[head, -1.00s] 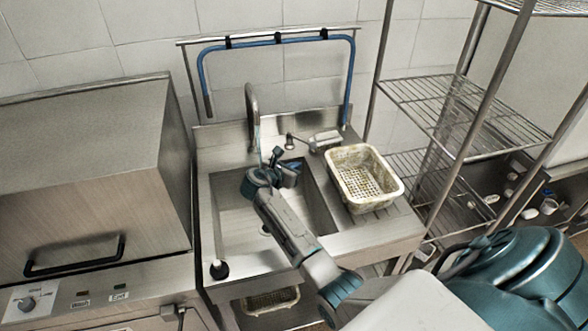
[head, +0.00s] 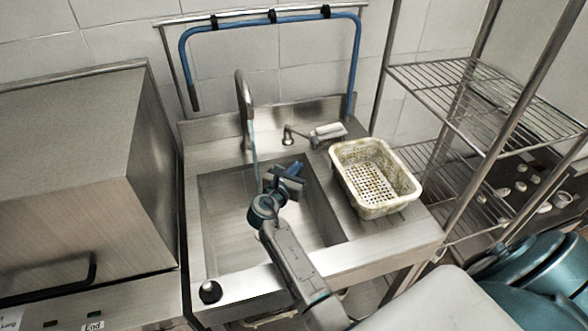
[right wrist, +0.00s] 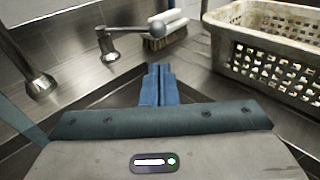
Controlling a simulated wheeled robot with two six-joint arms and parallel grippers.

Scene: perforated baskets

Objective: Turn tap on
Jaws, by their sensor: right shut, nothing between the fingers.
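The tap's curved spout (head: 242,100) stands at the back of the steel sink (head: 225,215). A thin bluish strand hangs below its tip; I cannot tell if it is water. The tap's lever (head: 300,136) sits on the back ledge, right of the spout, its arm pointing right. In the right wrist view the lever (right wrist: 130,30) ends in a round knob, beyond my fingertips. My right gripper (head: 287,178) is over the basin, in front of the lever and apart from it. Its blue fingers (right wrist: 158,84) are together and empty. My left gripper is not in view.
A brush (head: 328,131) lies behind the lever's end. A perforated basket (head: 375,205) stands on the right drainboard. A wire shelf rack (head: 470,105) stands at the right, a steel box machine (head: 75,180) at the left. A blue hose (head: 230,23) hangs along the wall.

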